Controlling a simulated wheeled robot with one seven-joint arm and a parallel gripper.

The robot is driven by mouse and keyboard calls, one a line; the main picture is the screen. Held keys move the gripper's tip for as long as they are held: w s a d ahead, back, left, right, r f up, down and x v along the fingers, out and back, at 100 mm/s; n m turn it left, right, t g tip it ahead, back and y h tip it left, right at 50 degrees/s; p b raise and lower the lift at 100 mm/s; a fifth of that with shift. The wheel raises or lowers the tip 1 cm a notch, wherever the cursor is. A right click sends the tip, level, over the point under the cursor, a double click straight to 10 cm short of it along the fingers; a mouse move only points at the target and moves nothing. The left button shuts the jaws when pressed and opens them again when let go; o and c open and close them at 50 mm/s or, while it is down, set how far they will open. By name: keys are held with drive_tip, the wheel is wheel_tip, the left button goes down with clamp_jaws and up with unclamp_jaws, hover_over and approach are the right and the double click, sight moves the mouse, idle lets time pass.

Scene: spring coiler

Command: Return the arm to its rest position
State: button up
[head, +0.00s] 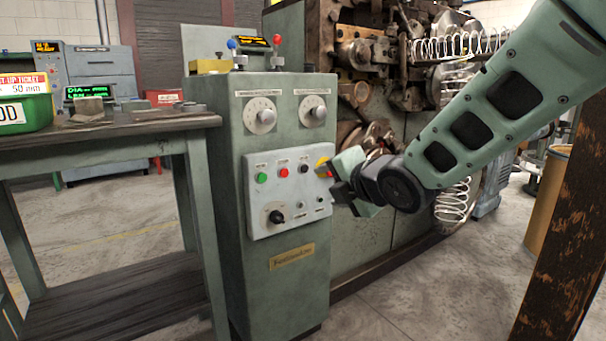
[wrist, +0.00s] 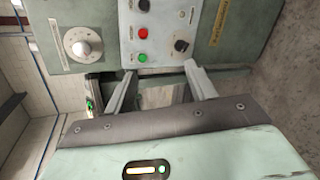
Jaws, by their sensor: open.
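My gripper (head: 338,184) is at the end of my green arm, which reaches in from the upper right in the head view. It is in front of the right edge of the control panel (head: 262,220) on the green pedestal. In the wrist view, the two fingers of my gripper (wrist: 162,82) are spread apart with nothing between them. The panel's green button (wrist: 141,57) and red button (wrist: 142,33) show just beyond the fingers. From these views I cannot tell whether a fingertip touches the panel. The yellow-collared button (head: 322,165) at the panel's upper right is partly hidden by my gripper.
The spring coiling machine (head: 390,60) stands behind my arm, with wire springs (head: 455,45) hanging on it. A workbench (head: 100,130) with a green bin (head: 25,110) is at left. A rusty post (head: 560,220) stands at right. The floor in front is clear.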

drive_tip(key=s+d+f+m+g+h, duration=0.2)
drive_tip(key=s+d+f+m+g, duration=0.15)
drive_tip(key=s+m, duration=0.55)
drive_tip(key=s+d+f+m+g+h, duration=0.15)
drive_tip(key=s+f+m+g, duration=0.3)
drive_tip(key=s, duration=0.95)
drive_tip(key=s+d+f+m+g+h, duration=0.2)
drive_tip(key=s+d+f+m+g, duration=0.25)
drive_tip(key=s, duration=0.65)
wheel_tip(320, 180, up, 36)
drive_tip(key=a+m+p, duration=0.1)
drive_tip(key=m+p, duration=0.1)
drive_tip(key=p, duration=3.4)
drive_tip(key=shift+s+a+p, duration=0.2)
drive_tip(key=shift+p, duration=0.2)
